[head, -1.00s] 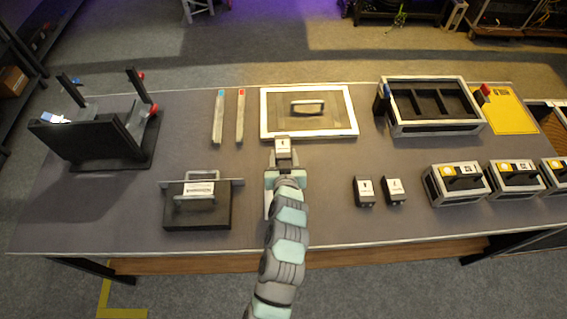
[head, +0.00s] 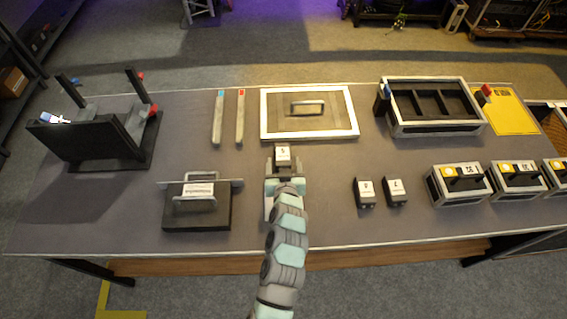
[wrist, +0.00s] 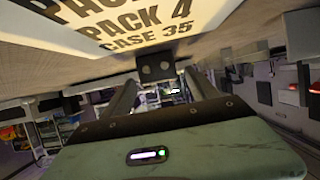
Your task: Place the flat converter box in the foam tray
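My gripper (head: 283,163) is above the middle of the table, in front of the white-framed panel. At its tip is a small dark box with a white label on top, which I take as the flat converter box (head: 283,153). In the wrist view a dark block (wrist: 155,68) shows between the two fingers, which close in on it from both sides. Its far side is hidden. The dark tray with several compartments (head: 394,128), which I take as the foam tray, stands at the back right. Its visible compartments look empty.
Two small labelled boxes (head: 365,192) stand to the right of my gripper. Several handled cases (head: 458,185) line the right side. A white-framed panel (head: 310,136) lies behind my gripper. A black rack (head: 75,145) and handled block (head: 197,218) stand left. A printed label (wrist: 145,25) is close in the wrist view.

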